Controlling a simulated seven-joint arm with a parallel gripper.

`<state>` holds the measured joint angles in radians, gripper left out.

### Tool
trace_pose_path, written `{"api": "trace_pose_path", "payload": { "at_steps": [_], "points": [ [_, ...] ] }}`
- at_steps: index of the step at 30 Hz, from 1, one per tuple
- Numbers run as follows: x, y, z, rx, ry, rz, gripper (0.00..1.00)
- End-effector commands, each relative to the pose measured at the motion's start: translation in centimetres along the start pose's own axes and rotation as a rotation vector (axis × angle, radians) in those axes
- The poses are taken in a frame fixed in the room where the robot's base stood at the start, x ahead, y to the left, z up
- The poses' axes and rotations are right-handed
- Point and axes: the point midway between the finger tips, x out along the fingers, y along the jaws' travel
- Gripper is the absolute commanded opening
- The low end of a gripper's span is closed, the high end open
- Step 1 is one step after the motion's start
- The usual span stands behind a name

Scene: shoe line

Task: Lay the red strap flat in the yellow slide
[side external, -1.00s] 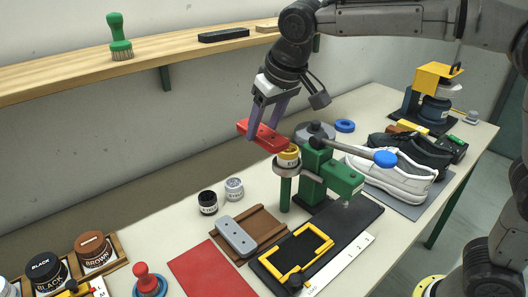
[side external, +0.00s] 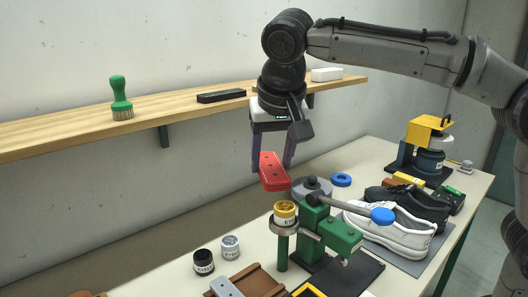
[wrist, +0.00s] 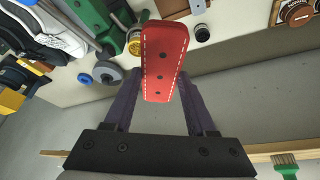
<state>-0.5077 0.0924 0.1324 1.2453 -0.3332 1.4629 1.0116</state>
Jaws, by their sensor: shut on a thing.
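The red strap (side external: 274,172) has dark holes along it and white stitching. My gripper (side external: 272,170) is shut on it and holds it in the air above the green press, below the shelf's height. In the wrist view the strap (wrist: 164,60) stands out between the two purple fingers of my gripper (wrist: 160,95). The yellow slide (side external: 308,291) shows only as a small corner at the bottom edge of the side view, on a black base. The rest of it is cut off by the frame.
A green press (side external: 342,237) with a blue-knobbed lever (side external: 383,215) stands below the strap. A yellow-topped jar (side external: 285,209) sits in its ring. White and black shoes (side external: 388,232) lie right. A wooden shelf (side external: 180,118) runs behind.

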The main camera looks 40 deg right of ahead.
Motion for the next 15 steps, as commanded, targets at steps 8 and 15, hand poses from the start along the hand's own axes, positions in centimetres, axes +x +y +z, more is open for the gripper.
{"api": "trace_pose_path", "payload": {
  "at_steps": [8, 15],
  "points": [
    [-1.2, 1.3, 3.0, 0.417, 0.001, 0.174, 0.01],
    [-2.4, 2.6, 4.9, 0.746, 0.001, 0.308, 0.01]
  ]
}}
